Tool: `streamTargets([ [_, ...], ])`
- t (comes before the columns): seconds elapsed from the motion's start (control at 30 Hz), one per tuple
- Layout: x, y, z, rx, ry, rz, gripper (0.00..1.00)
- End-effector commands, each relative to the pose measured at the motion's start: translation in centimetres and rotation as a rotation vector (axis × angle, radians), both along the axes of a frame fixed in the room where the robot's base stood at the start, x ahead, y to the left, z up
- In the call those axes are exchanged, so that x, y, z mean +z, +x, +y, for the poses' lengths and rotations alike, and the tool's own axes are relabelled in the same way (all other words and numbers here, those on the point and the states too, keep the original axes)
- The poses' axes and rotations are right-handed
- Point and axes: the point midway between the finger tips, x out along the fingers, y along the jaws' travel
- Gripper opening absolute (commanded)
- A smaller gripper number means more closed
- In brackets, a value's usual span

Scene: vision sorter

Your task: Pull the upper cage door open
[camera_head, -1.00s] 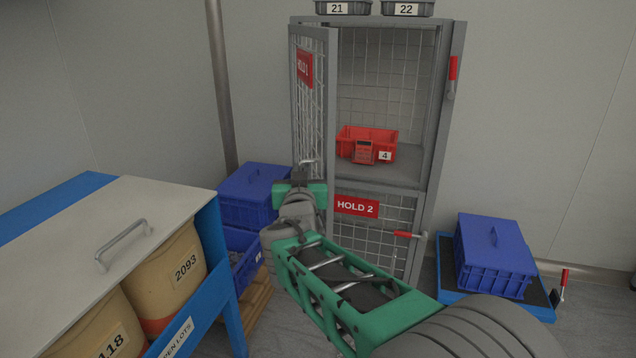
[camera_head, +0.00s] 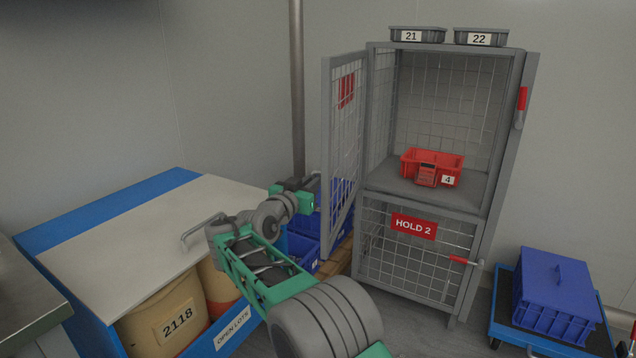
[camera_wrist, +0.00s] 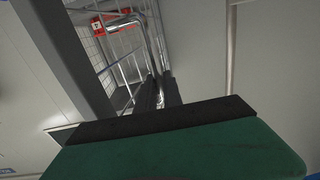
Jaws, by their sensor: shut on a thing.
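The upper cage door (camera_head: 326,120), a grey frame with wire mesh and a red sign, stands swung well open to the left of the cage (camera_head: 448,205). My gripper (camera_head: 312,184) is at the door's free edge, low on its outer side. In the wrist view the dark fingers (camera_wrist: 166,92) are shut on the door's chrome bar handle (camera_wrist: 154,45).
The lower door, HOLD 2 (camera_head: 412,226), is closed. A bench with a blue frame (camera_head: 60,232) and tubs below stands left of my arm. Blue crates (camera_head: 303,248) sit behind the arm, and a blue cart with a crate (camera_head: 553,290) stands at right.

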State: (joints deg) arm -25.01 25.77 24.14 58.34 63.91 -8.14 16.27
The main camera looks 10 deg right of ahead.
Motion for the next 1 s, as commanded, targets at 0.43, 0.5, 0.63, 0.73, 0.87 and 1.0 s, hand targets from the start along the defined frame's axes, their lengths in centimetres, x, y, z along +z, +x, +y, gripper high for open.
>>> streamTargets([
  [0.43,0.5,0.1,-0.3,-0.006,0.0,-0.008,0.17],
  [0.5,0.4,0.1,-0.3,-0.005,0.0,-0.006,0.23],
  [0.63,0.3,0.1,-0.1,-0.002,0.0,-0.005,0.32],
  [0.73,0.2,0.1,0.0,-0.002,0.0,-0.004,0.32],
  [0.87,0.2,0.0,0.0,-0.001,0.0,-0.003,0.32],
  [1.0,0.4,-1.2,1.1,0.001,-0.001,-0.002,0.32],
])
